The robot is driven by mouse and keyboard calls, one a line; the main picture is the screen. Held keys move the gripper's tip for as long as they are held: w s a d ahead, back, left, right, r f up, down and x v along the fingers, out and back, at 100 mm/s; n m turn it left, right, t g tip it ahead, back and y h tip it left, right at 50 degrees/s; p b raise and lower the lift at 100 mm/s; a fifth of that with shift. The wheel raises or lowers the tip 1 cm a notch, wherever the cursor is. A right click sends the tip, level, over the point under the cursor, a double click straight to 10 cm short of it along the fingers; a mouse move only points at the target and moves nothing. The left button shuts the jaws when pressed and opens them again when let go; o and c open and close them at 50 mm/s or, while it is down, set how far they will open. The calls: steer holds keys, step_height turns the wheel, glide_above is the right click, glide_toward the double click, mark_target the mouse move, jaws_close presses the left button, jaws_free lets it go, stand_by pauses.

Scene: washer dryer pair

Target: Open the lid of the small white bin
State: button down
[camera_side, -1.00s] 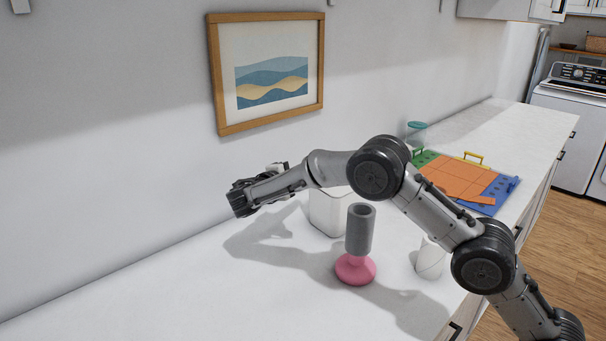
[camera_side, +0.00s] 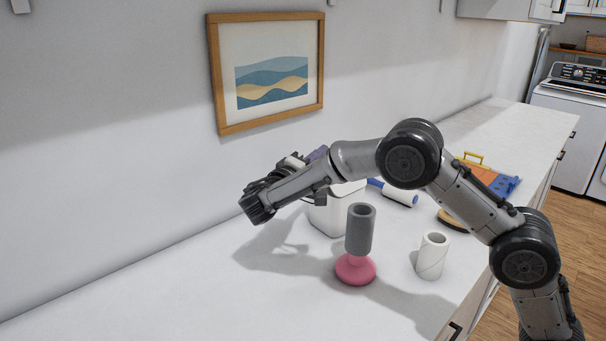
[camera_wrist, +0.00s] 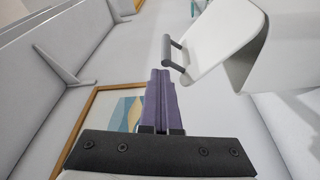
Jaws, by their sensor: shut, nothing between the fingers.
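The small white bin (camera_side: 328,217) stands on the counter behind my forearm, which hides much of its top in the side view. In the wrist view a white panel with a grey bar handle (camera_wrist: 166,50), seemingly the lid (camera_wrist: 218,38), is at the upper right. It looks slanted, but I cannot tell how far it is raised. My gripper (camera_wrist: 160,75) has its purple fingers closed together with nothing between them. The fingertips are beside the handle, with a small visible gap. In the side view the purple fingers (camera_side: 317,153) show above the bin, partly behind my arm.
A grey cylinder (camera_side: 360,230) on a pink base (camera_side: 355,269) stands in front of the bin. A white roll (camera_side: 432,257) stands to its right. A blue-and-white roller (camera_side: 400,193) lies behind. A framed picture (camera_side: 272,70) hangs on the wall. The left counter is clear.

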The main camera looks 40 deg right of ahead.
steer(key=s+m, duration=0.1)
steer(key=s, duration=0.7)
steer(key=shift+s+a+r, duration=0.15)
steer(key=shift+a+r, duration=0.15)
steer(key=shift+r, duration=0.1)
stand_by(0.5)
